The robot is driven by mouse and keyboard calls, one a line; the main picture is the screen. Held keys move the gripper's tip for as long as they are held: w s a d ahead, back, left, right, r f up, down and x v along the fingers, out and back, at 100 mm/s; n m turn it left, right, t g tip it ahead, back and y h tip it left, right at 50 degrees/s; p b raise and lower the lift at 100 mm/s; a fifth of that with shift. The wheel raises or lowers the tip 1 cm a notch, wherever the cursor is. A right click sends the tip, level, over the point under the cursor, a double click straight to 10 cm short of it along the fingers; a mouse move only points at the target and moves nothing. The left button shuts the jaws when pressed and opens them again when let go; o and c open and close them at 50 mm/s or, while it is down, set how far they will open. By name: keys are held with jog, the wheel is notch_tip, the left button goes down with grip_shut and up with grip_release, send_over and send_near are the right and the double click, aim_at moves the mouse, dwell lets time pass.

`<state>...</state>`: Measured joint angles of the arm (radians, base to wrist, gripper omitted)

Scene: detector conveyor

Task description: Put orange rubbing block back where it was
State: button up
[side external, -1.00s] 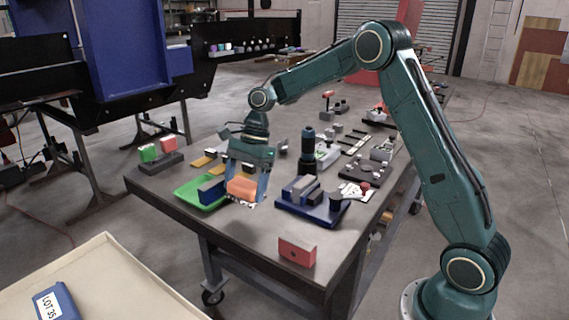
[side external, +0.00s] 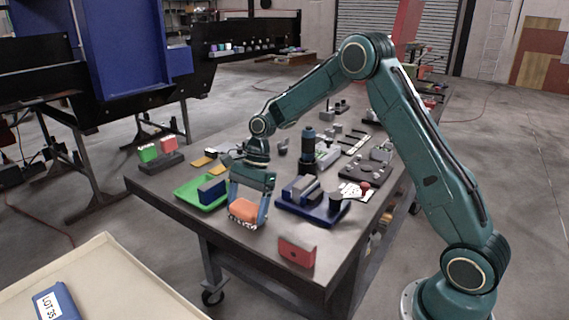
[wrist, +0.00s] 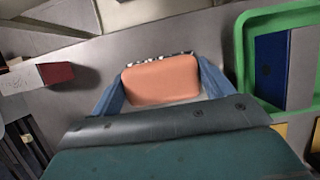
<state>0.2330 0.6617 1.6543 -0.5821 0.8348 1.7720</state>
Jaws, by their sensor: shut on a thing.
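The orange rubbing block (side external: 244,209) is between the fingers of my gripper (side external: 247,213), which is shut on it, near the front edge of the table. The block also shows in the wrist view (wrist: 161,79), with a finger at each side. A black-and-white patterned strip (side external: 241,224) shows along the block's near lower edge; the rest of it is hidden. I cannot tell whether the block touches what is under it.
A green tray (side external: 184,193) with a blue block (side external: 212,191) stands left of my gripper. A blue fixture (side external: 291,207) stands to the right. A red block (side external: 297,252) sits at the front edge. Bare tabletop lies between my gripper and the red block.

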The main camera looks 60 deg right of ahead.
jog(key=shift+f, duration=0.1)
jog(key=o, duration=0.9)
jog(key=v, duration=1.2)
